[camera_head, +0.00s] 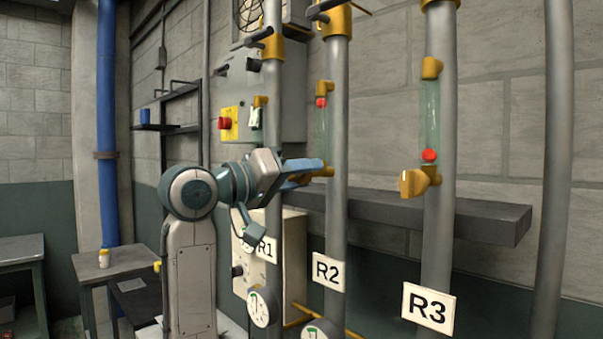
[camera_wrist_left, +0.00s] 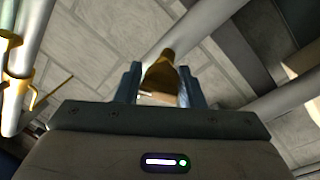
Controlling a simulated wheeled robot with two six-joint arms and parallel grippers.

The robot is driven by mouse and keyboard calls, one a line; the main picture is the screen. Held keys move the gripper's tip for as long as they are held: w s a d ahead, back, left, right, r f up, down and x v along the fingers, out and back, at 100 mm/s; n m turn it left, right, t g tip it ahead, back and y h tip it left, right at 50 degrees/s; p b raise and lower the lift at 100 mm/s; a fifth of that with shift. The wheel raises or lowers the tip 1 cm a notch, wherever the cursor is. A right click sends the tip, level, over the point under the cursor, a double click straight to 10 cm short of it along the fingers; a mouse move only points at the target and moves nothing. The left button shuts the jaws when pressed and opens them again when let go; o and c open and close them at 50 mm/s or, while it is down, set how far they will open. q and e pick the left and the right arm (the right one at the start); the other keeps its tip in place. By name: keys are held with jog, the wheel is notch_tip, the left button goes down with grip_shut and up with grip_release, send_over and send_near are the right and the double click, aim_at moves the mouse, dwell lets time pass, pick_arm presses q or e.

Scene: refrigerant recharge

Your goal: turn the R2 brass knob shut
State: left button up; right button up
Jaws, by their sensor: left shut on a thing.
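The R2 pipe (camera_head: 337,130) stands upright, with the R2 sign (camera_head: 328,271) low on it. Its sight glass (camera_head: 321,130) has a red ball near the top. My left gripper (camera_head: 316,168) reaches the brass fitting at the lower end of that glass and is shut on the R2 brass knob. The knob is mostly hidden by the fingers in the head view. In the left wrist view the brass knob (camera_wrist_left: 161,78) sits between the two blue fingers. My right gripper is in neither view.
The R3 pipe (camera_head: 441,100) stands to the right, with its own brass knob (camera_head: 411,184) and a red ball low in its glass. The R1 pipe (camera_head: 272,120) is behind my left wrist. A dark shelf (camera_head: 480,218) runs behind the pipes.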

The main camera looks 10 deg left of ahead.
pick_arm(q)
jog(key=n+p, duration=0.1)
jog(key=n, duration=0.3)
jog(key=shift+t, duration=0.4)
jog(key=n+p, duration=0.1)
jog(key=n, duration=0.2)
jog(key=shift+y, duration=0.4)
jog(key=n+p, duration=0.1)
jog(key=n, duration=0.1)
jog(key=n+t+p, duration=0.1)
jog(key=n+p, duration=0.1)
jog(key=n, duration=0.1)
jog(key=shift+f+y, duration=0.2)
jog(key=shift+y, duration=0.1)
jog(key=shift+f+n+p, duration=0.1)
jog(key=shift+n+p, duration=0.45)
jog(key=shift+n, duration=0.25)
jog(key=o, duration=0.9)
jog(key=shift+s, duration=0.1)
